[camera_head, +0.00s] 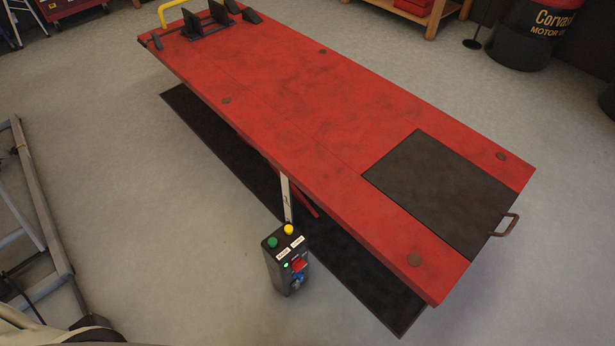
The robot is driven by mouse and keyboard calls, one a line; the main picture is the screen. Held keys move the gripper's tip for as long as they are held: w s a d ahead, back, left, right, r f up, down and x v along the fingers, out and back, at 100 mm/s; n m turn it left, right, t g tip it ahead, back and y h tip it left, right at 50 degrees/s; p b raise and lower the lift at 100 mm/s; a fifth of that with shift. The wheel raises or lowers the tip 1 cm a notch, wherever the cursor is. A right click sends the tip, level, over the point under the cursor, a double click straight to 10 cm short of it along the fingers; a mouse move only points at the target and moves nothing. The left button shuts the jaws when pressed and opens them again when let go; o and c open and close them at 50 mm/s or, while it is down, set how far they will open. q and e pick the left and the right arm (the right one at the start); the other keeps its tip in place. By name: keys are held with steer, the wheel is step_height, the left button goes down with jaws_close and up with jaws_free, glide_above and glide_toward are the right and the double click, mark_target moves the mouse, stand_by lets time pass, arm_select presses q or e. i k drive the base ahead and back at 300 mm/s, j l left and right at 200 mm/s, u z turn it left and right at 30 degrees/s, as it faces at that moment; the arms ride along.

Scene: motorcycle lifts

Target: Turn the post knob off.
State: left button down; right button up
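The dark control post (286,262) stands on the floor in front of the red motorcycle lift, at the lower middle of the view. Its top carries a green button (272,242) and a yellow button (289,229), with white labels below them. On its front face are a small lit green lamp (286,265), a red part (299,264) and a blue knob-like part (297,281). These front parts are small, and I cannot tell the knob's exact setting. Neither of my grippers shows in this view.
The red lift table (290,95) has a dark plate (440,190) and a handle (507,225). A black mat (230,155) lies below it. A grey metal frame (45,215) is at left, a black drum (530,35) at upper right. Floor around the post's front is clear.

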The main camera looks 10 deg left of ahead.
mark_target(299, 263)
steer(key=k+l, duration=0.15)
steer(key=k, duration=0.35)
steer(key=k+l, duration=0.2)
steer(key=k, duration=0.3)
steer(key=k+l, duration=0.15)
steer(key=k, duration=0.35)
